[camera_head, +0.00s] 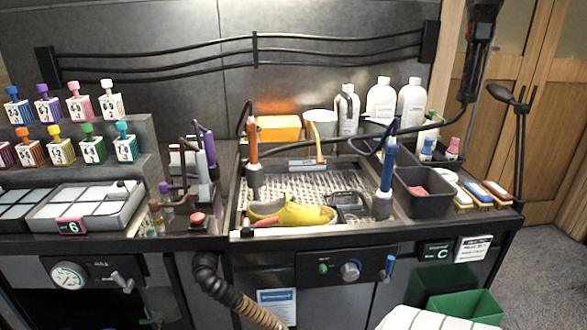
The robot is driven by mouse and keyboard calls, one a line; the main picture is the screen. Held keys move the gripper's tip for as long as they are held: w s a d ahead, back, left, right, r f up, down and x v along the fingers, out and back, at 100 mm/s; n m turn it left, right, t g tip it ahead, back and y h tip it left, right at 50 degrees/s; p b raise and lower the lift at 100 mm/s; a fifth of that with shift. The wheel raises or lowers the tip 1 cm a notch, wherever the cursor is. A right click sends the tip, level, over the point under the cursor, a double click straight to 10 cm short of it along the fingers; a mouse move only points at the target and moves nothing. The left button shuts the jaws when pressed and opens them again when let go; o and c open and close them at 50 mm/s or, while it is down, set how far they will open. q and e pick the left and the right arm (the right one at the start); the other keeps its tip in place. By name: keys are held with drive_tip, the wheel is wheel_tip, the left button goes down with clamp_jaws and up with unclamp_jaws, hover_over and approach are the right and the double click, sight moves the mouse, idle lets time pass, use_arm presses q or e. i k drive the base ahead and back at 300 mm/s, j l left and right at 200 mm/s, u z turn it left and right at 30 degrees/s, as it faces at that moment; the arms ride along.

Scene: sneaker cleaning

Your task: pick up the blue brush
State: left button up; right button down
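The blue brush (476,189) lies on the counter at the far right, with a blue top and a tan bristle side. It sits in a row between a white-topped brush (452,187) on its left and an orange-and-white brush (497,188) on its right. The brushes lie close together near the counter's front right edge.
A dark bin (422,204) stands left of the brushes. A yellow sneaker (290,212) lies in the sink (330,183). A black stand (520,130) rises behind the brushes at the right. White bottles (411,103) stand at the back.

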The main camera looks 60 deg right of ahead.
sight(482, 201)
drive_tip(key=z, duration=1.6)
drive_tip(key=l+z, duration=0.25)
drive_tip(key=l, duration=0.75)
drive_tip(key=l+z, duration=0.3)
drive_tip(key=l, duration=0.7)
drive_tip(key=i, duration=0.4)
